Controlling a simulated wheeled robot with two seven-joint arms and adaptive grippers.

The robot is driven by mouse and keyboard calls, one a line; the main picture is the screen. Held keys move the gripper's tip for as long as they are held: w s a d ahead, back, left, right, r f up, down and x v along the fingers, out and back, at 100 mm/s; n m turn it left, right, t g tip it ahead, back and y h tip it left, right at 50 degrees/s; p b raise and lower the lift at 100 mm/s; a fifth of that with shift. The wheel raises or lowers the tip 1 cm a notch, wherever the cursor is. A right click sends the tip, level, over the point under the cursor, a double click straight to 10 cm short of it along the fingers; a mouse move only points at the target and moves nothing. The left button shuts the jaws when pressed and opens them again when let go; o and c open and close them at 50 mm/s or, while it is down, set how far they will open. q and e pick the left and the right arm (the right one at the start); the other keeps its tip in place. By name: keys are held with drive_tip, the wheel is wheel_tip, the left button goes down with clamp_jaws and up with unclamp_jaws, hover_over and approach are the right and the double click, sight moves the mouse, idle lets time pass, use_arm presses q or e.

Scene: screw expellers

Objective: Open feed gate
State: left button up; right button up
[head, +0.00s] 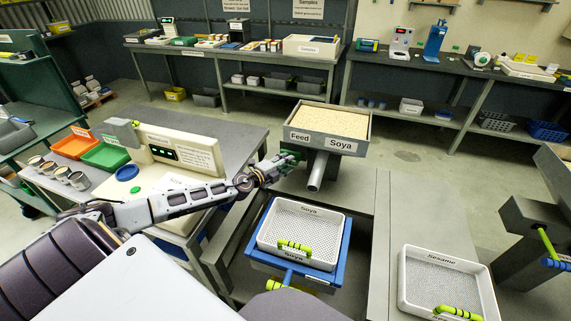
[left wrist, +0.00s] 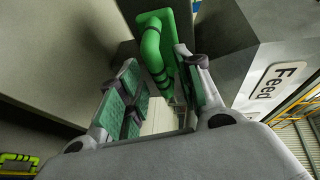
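The feed hopper (head: 330,122), labelled "Feed" and "Soya", is full of pale grain in the head view. A green bent handle (left wrist: 152,48) on a green plate shows beside the hopper body in the left wrist view. My left gripper (left wrist: 157,62) is open, with its fingers on either side of the handle. The right finger looks closer to it; I cannot tell whether it touches. In the head view my left gripper (head: 283,162) is at the hopper's left side and mostly covers the handle. My right gripper is not in view.
A white perforated tray (head: 338,258) labelled "Soya" sits on a blue support below the hopper spout (head: 317,171). A "Sesame" tray (head: 484,287) is at the lower right. A side table at left holds a scale (head: 180,152), an orange bin and a green bin.

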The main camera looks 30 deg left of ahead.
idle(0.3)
use_arm(q)
clamp_jaws()
idle(0.3)
drive_tip(key=s, duration=0.2)
drive_tip(key=s+d, duration=0.1)
drive_tip(key=s, duration=0.1)
idle(0.4)
unclamp_jaws()
